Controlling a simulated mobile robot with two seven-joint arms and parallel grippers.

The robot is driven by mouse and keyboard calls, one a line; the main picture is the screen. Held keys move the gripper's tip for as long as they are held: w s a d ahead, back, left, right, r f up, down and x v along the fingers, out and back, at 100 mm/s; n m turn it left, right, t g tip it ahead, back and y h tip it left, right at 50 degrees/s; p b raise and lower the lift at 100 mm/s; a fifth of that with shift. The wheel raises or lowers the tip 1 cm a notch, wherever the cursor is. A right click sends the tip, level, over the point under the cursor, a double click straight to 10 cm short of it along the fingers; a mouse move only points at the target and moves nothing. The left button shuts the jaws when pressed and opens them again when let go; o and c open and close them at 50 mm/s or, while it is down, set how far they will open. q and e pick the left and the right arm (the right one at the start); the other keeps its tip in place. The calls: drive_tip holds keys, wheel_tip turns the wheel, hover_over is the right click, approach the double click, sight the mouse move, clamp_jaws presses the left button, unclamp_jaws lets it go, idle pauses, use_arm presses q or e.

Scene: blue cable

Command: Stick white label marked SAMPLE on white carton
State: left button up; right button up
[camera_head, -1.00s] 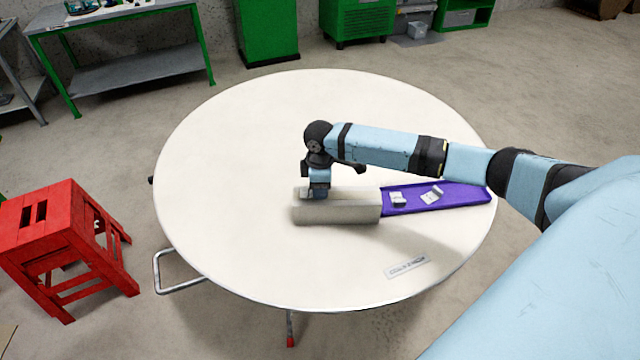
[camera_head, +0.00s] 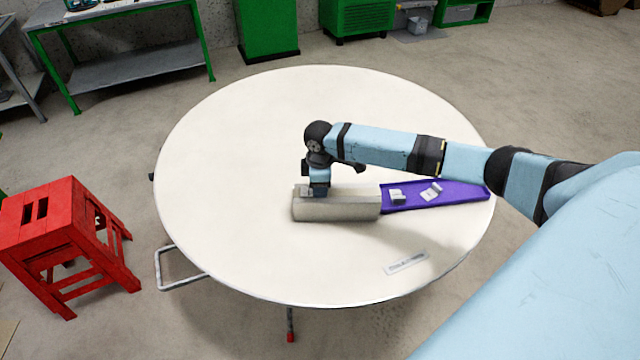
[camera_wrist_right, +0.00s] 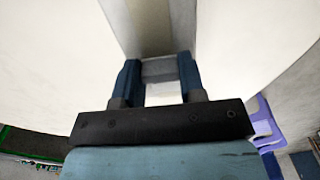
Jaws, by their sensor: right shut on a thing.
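The carton (camera_head: 335,210) is a long, pale grey-beige box on the round white table. My right gripper (camera_head: 316,192) points down at the left end of the carton's top in the head view. In the right wrist view its two blue fingers (camera_wrist_right: 160,80) are shut on a small grey and white piece (camera_wrist_right: 162,92). Any print on this piece is hidden, so I cannot tell that it is the SAMPLE label, nor whether it touches the carton. My left gripper is out of view.
A purple tray (camera_head: 455,196) holding small white pieces (camera_head: 431,192) lies against the carton's right end. A flat white strip with unreadable dark print (camera_head: 406,262) lies near the table's front edge. The left and back of the table (camera_head: 230,160) are clear. A red stool (camera_head: 65,245) stands left.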

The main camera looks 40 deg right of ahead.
drive_tip(key=shift+f, duration=0.15)
idle(0.3)
drive_tip(key=o, duration=1.2)
drive_tip(key=shift+c, duration=0.2)
drive_tip(key=shift+r+p, duration=0.75)
drive_tip(key=shift+p, duration=0.25)
wheel_tip(320, 180, up, 2)
drive_tip(key=shift+r+p, duration=0.1)
drive_tip(key=shift+p, duration=1.15)
wheel_tip(320, 180, up, 3)
drive_tip(key=p, duration=0.4)
drive_tip(key=shift+r, duration=0.2)
drive_tip(key=shift+f, duration=0.1)
